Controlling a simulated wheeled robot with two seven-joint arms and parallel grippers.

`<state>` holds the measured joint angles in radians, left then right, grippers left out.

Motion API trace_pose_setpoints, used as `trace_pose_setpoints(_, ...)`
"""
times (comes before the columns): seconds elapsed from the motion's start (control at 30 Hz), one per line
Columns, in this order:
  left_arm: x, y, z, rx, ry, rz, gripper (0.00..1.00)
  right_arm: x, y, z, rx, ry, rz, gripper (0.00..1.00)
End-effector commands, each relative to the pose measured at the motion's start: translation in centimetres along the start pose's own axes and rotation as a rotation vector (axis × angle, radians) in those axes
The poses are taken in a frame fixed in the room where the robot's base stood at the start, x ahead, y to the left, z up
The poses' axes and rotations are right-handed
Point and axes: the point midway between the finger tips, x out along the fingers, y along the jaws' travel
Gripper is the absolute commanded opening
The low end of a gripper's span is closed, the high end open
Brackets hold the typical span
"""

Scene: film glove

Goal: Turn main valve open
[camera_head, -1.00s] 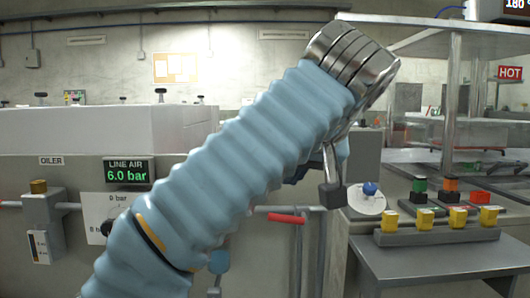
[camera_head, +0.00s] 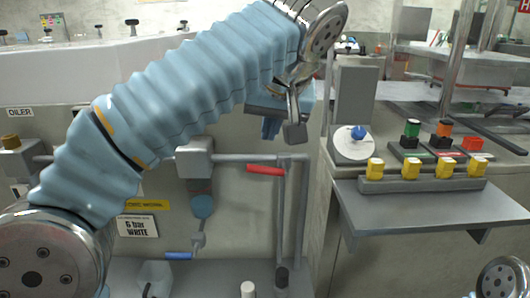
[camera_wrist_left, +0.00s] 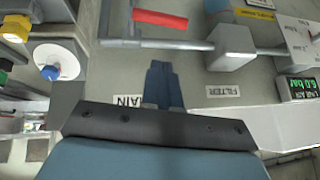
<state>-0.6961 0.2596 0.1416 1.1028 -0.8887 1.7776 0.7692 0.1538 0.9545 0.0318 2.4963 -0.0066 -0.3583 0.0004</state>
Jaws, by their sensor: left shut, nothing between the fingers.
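The red valve handle (camera_head: 265,170) lies roughly level, just below a grey pipe on the machine's front panel. In the left wrist view the red handle (camera_wrist_left: 160,18) is at the top, beyond the fingertips. A label ending in "AIN" (camera_wrist_left: 128,101) is partly hidden by my fingers there. My left gripper (camera_head: 269,130) is above the handle in the head view, partly hidden by my arm. In the wrist view its dark blue fingers (camera_wrist_left: 163,80) are together, empty, and apart from the handle in the picture. My right gripper is out of view.
At right are a white dial with a blue knob (camera_head: 354,145), yellow switches (camera_head: 410,169) and a grey shelf (camera_head: 435,215). Vertical pipes (camera_head: 290,225) stand right of the red handle.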

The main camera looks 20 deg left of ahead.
Motion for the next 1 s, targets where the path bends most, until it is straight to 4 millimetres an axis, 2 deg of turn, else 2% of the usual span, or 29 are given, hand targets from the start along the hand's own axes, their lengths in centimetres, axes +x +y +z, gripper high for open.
trace_pose_setpoints(0.03,1.1,-0.1,0.0,0.000,-0.002,-0.004,0.00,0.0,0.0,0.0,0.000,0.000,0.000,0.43)
trace_pose_setpoints(0.1,2.1,-0.1,0.4,0.001,-0.001,-0.002,0.00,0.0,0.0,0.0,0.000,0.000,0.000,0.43)
trace_pose_setpoints(0.3,3.8,-0.1,2.2,0.001,-0.001,-0.001,0.00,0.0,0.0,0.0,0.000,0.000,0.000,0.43)
trace_pose_setpoints(0.8,4.5,0.0,2.9,-0.001,0.000,0.002,0.00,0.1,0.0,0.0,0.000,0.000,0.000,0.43)
trace_pose_setpoints(1.0,6.0,-0.3,4.0,-0.059,0.001,0.084,0.00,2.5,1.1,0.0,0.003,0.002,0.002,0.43)
